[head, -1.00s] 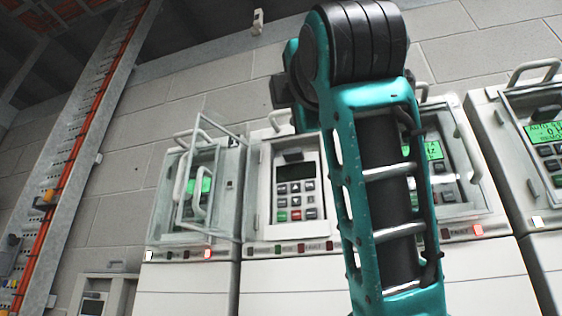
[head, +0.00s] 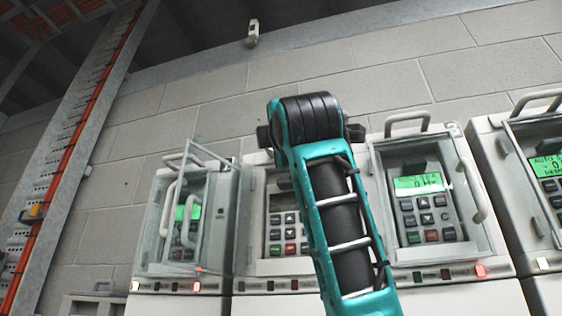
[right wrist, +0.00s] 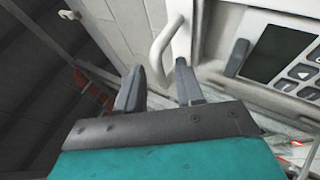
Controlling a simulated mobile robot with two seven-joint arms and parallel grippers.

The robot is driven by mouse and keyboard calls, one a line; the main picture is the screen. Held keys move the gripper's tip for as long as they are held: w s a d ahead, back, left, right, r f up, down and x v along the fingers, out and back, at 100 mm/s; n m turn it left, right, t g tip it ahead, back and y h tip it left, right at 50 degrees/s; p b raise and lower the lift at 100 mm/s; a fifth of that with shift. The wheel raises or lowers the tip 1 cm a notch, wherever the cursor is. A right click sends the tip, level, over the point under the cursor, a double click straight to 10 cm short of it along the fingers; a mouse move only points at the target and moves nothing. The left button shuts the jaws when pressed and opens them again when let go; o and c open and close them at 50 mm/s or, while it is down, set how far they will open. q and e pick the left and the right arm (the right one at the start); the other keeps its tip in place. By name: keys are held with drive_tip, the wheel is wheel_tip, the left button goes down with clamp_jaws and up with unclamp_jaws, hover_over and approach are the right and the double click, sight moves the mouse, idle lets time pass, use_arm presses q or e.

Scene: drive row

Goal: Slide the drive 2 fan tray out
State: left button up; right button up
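Drive 2 (head: 276,222), second from left with a dark display, is partly hidden behind my teal arm in the head view. Its top and any handle there are hidden behind the arm. In the right wrist view, a pale bar handle (right wrist: 164,48) stands out from the drive's upper end, beside the dark display (right wrist: 276,52). I take it for the fan tray handle. My right gripper (right wrist: 158,72) is open, its fingers apart on either side of the handle's near end. I cannot tell whether they touch it. My left gripper is not in view.
The leftmost drive (head: 150,268) has its clear door (head: 165,215) swung open. Drive 3 (head: 455,262), with a lit green display (head: 418,184), stands right of my arm. Another drive (head: 545,255) is at the far right. A grey block wall is behind.

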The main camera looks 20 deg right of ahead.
drive_tip(key=shift+w, duration=0.1)
clamp_jaws()
idle(0.3)
idle(0.4)
